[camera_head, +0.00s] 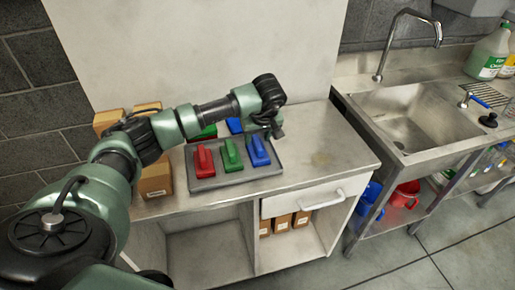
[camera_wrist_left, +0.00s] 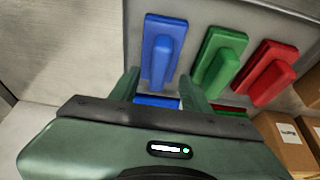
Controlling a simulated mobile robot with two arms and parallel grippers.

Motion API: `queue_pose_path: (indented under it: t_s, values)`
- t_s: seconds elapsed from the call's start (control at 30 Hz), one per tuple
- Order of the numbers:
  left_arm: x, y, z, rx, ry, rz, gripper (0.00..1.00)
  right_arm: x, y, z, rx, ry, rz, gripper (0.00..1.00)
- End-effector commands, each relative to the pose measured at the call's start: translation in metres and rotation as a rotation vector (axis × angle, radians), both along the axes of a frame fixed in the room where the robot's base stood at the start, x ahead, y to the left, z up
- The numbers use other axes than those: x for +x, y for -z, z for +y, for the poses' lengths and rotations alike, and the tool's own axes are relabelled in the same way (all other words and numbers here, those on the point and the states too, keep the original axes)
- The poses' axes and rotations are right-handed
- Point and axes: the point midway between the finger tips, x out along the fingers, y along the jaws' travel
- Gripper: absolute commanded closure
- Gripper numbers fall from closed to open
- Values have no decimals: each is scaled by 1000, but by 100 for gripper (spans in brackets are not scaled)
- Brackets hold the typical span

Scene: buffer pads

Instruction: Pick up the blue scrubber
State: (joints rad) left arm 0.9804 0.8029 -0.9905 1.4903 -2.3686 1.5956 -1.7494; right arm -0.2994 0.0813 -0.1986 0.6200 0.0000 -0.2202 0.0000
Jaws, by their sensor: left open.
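A blue scrubber (camera_head: 259,150) with an upright handle stands at the right end of the front row on a grey tray (camera_head: 235,178). In the left wrist view this blue scrubber (camera_wrist_left: 162,50) lies just beyond the fingertips. A second blue scrubber (camera_head: 234,126) is behind it, mostly hidden by my arm; a strip of it (camera_wrist_left: 157,102) shows between the fingers in the wrist view. My left gripper (camera_head: 274,128) is open and empty above the tray's back right side, its fingers (camera_wrist_left: 163,80) pointing down. My right gripper is not in view.
Green (camera_head: 231,155) and red (camera_head: 204,161) scrubbers stand left of the front blue one. Cardboard boxes (camera_head: 155,180) are left of the tray. The counter right of the tray (camera_head: 330,150) is clear, with a sink (camera_head: 415,115) further right.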

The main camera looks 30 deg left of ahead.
Motion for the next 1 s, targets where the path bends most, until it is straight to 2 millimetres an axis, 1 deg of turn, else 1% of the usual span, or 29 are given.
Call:
queue_pose_path:
  t_s: [0.03,0.1,0.2,0.3,0.5,0.57,0.6,0.67,0.7,1.0]
  values:
    - [0,6,-1,-1,-1,6,53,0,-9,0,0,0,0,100]
    - [3,17,1,-2,-1,5,53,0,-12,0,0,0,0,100]
    - [7,28,5,-3,-1,2,53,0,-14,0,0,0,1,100]
    - [8,34,6,-2,-1,1,53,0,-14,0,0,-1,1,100]
    - [8,34,6,-2,0,1,53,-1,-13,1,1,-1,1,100]
    - [8,34,6,-3,1,0,69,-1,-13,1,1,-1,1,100]
    - [8,34,6,-3,1,0,81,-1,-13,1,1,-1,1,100]
    - [8,34,6,-3,1,0,97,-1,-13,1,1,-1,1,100]
    - [8,34,6,-3,1,0,100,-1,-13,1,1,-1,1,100]
    - [8,33,6,-2,0,-1,100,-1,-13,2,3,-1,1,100]
